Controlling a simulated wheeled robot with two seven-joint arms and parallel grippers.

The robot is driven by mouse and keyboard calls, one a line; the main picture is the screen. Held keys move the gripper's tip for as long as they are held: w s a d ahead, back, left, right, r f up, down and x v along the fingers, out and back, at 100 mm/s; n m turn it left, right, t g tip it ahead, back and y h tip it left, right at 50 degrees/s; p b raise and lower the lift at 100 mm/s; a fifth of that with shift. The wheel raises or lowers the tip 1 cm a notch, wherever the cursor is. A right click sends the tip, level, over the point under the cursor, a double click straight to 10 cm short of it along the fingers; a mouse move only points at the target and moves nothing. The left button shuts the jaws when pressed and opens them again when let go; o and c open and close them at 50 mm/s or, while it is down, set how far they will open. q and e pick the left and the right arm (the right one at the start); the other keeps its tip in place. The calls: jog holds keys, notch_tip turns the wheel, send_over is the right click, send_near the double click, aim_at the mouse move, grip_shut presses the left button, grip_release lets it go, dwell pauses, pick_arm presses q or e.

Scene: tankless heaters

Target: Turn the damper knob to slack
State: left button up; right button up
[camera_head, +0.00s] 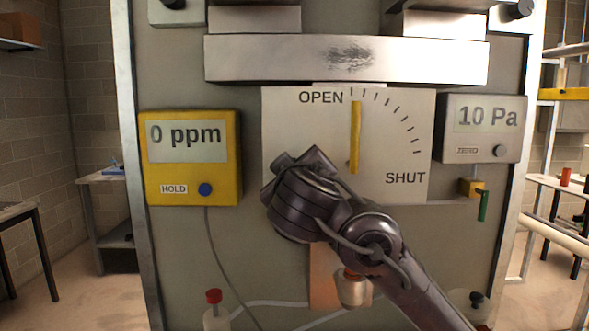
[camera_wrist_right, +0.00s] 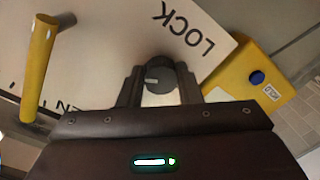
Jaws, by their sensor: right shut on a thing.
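The damper plate (camera_head: 285,110) is a pale panel with a dial marked OPEN at top and SHUT at lower right. Its yellow lever (camera_head: 355,135) stands upright near OPEN; it also shows in the right wrist view (camera_wrist_right: 38,70). A dark round knob (camera_wrist_right: 158,70) with a light mark sits on the plate beside the word LOCK. My right gripper (camera_wrist_right: 160,88) is shut on this knob, one finger on each side. In the head view my right gripper (camera_head: 285,175) covers the plate's lower left, hiding the knob. No SLACK label is visible. My left gripper is not in view.
A yellow meter (camera_head: 222,175) reading 0 ppm hangs left of the plate. A grey gauge (camera_head: 480,153) reading 10 Pa hangs right of it. A metal duct bar (camera_head: 270,60) runs above. A small green-handled valve (camera_head: 483,205) and hoses lie below.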

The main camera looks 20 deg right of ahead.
jog(key=n+p, duration=0.3)
jog(key=n, duration=0.7)
jog(key=shift+r, duration=0.1)
jog(key=shift+n, duration=0.3)
dwell(0.3)
jog(key=o, duration=1)
jog(key=shift+h, duration=0.3)
jog(key=shift+c, duration=0.2)
jog(key=shift+a, duration=0.1)
jog(key=v, duration=0.7)
jog(key=shift+s+b, duration=0.3)
jog(key=shift+s, duration=0.1)
jog(key=shift+a, duration=0.1)
